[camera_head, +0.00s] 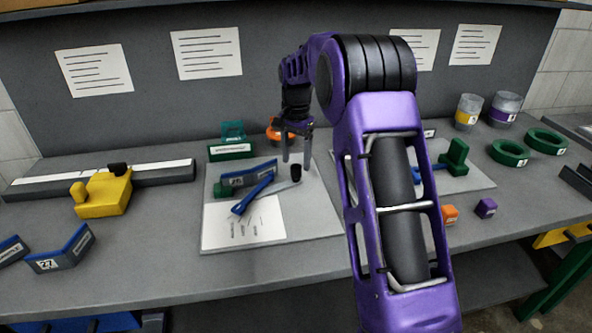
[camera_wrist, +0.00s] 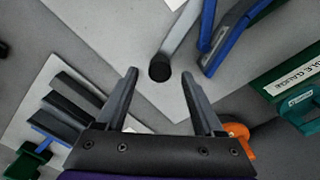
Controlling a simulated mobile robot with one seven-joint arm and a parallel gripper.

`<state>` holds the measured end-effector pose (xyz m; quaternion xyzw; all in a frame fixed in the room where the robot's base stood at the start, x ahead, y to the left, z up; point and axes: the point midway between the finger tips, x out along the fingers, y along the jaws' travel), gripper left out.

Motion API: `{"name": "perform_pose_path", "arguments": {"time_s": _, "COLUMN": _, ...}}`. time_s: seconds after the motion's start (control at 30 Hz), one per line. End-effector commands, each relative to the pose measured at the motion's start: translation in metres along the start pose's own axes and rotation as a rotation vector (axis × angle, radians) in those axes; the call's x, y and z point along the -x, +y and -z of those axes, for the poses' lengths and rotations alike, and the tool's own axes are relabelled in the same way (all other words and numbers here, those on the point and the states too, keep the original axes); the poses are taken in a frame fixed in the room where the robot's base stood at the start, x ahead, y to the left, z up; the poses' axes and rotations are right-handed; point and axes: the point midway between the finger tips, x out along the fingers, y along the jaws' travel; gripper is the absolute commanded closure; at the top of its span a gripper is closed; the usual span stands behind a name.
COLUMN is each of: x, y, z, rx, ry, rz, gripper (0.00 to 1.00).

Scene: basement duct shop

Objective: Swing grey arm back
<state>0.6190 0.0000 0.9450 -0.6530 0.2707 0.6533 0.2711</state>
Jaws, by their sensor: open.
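The grey arm (camera_head: 280,187) is a flat bar on a pale board, running from a blue-handled part to an upright black knob (camera_head: 296,174) at its right end. In the wrist view the grey arm (camera_wrist: 181,38) comes down from the top, and its black knob (camera_wrist: 160,68) lies between the fingertips in the picture. My gripper (camera_head: 296,164) is open and empty, pointing down over the knob end. The wrist view also shows my gripper (camera_wrist: 160,73) with its fingers apart on either side of the knob; contact cannot be seen.
Blue-handled parts (camera_head: 249,174) and a printed sheet (camera_head: 243,224) lie beside the grey arm. A green gauge block (camera_head: 230,152) and orange piece (camera_head: 273,132) stand behind. A yellow block (camera_head: 103,194) sits on a rail at left.

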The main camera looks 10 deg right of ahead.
Motion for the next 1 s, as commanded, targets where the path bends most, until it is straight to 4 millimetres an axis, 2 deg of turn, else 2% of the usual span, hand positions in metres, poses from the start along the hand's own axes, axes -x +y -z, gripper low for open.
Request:
{"name": "perform_pose_path", "arguments": {"time_s": 0.03, "x": -0.010, "y": 0.001, "z": 0.000, "rx": 0.000, "ry": -0.002, "rz": -0.002, "gripper": 0.31}}
{"name": "perform_pose_path", "arguments": {"time_s": 0.2, "x": -0.027, "y": 0.000, "z": 0.000, "rx": 0.000, "ry": -0.001, "rz": -0.001, "gripper": 0.31}}
{"name": "perform_pose_path", "arguments": {"time_s": 0.57, "x": -0.032, "y": 0.000, "z": 0.000, "rx": 0.000, "ry": 0.001, "rz": 0.000, "gripper": 0.31}}
{"name": "perform_pose_path", "arguments": {"time_s": 0.67, "x": -0.032, "y": 0.000, "z": 0.000, "rx": 0.000, "ry": 0.001, "rz": 0.000, "gripper": 0.45}}
{"name": "perform_pose_path", "arguments": {"time_s": 0.97, "x": -0.032, "y": 0.000, "z": 0.000, "rx": 0.001, "ry": 0.001, "rz": 0.000, "gripper": 0.99}}
{"name": "perform_pose_path", "arguments": {"time_s": 1.0, "x": -0.032, "y": 0.000, "z": 0.000, "rx": 0.001, "ry": 0.001, "rz": 0.000, "gripper": 1.00}}
